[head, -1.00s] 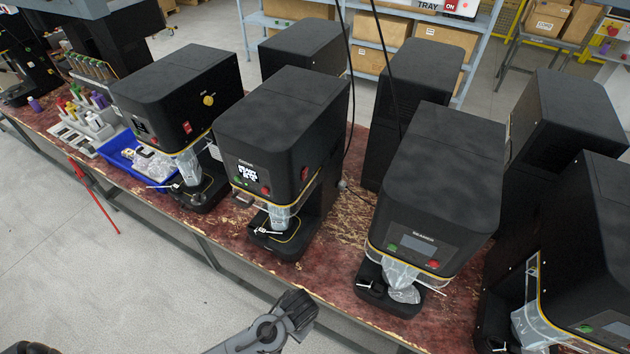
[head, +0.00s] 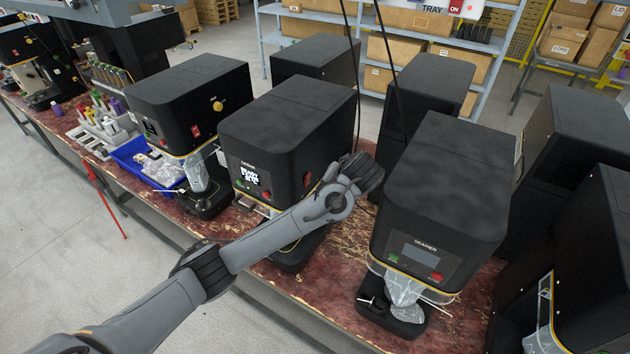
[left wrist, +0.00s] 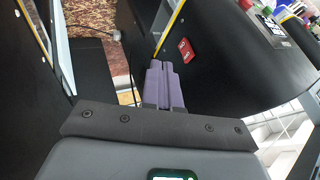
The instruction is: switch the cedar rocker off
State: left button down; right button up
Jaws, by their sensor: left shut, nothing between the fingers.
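My left gripper has purple fingers (left wrist: 162,66) pressed together and empty in the left wrist view. A red rocker switch (left wrist: 186,50) sits on the black side wall of a machine, just beyond and right of the fingertips, with a visible gap. In the head view my left arm reaches between the middle machine (head: 290,118) and the seamer to its right; the fingers are hidden there. The middle machine's red side rocker (head: 307,180) shows left of my wrist. Another red rocker (head: 195,129) is on the left machine. I cannot read a cedar name anywhere. My right gripper is not in view.
The seamer (head: 443,190) stands close on the right of my wrist. A dark cable hangs behind the gap. A blue bin (head: 133,158) and several small bottles lie at the left. The red bench top (head: 340,262) is bare between the two machines.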

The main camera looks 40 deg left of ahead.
pick_arm(q)
jog(key=shift+w+r+t, duration=0.15)
jog(key=shift+w+r, duration=0.1)
jog(key=shift+r, duration=0.35)
jog(key=shift+w+r+t, duration=0.15)
jog(key=shift+w+r, duration=0.05)
jog(key=shift+r, duration=0.35)
jog(key=p, duration=0.4)
send_near(308, 180)
jog(key=w+d+x, duration=0.1)
jog(key=x, duration=0.5)
jog(key=shift+a+f, duration=0.2)
jog(key=shift+f, duration=0.15)
jog(key=shift+w, duration=0.15)
jog(key=shift+w+d, duration=0.1)
